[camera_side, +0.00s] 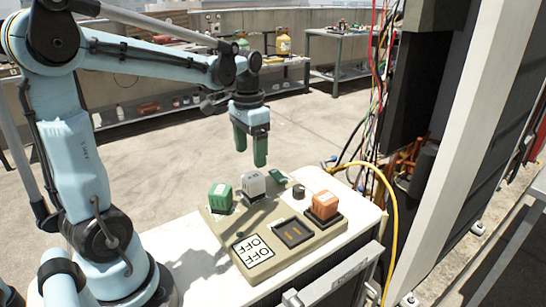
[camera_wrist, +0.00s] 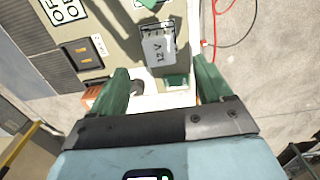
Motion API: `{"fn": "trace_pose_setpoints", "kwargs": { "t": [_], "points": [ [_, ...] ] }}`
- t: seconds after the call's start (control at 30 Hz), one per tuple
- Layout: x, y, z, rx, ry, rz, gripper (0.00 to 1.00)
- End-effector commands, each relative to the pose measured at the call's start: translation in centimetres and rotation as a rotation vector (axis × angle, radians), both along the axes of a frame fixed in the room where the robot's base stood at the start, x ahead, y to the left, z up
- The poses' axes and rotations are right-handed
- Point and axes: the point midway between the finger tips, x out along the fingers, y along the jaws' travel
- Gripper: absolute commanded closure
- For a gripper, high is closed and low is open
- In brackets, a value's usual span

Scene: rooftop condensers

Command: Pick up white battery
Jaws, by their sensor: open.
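The white battery (camera_side: 253,184) stands upright on a beige board (camera_side: 226,229), between a green block and a small dark green piece. In the wrist view the white battery (camera_wrist: 158,46), marked 12 V, lies just beyond the fingertips, roughly centred between them. My gripper (camera_side: 250,157) is open and empty, with its green fingers pointing down a little above the battery. In the wrist view my gripper (camera_wrist: 161,72) shows its two fingers spread apart, with nothing between their tips touching them.
A green block (camera_side: 220,197) stands left of the battery, and an orange block (camera_side: 324,205) sits to the right. A yellow cable (camera_side: 393,225) and loose wires hang by the cabinet.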

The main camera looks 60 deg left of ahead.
Motion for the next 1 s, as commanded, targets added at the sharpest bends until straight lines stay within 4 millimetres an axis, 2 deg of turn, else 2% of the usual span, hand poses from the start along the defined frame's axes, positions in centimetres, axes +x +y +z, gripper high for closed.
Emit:
{"fn": "trace_pose_setpoints", "kwargs": {
  "t": [0.3,0.6,1.0],
  "points": [
    [0.1,0.0,-4.5,0.001,-0.002,0.000,0.21],
    [0.1,-0.1,-6.0,0.001,-0.003,0.000,0.21],
    [0.4,-0.2,-10.3,0.001,-0.003,0.000,0.21]
  ]
}}
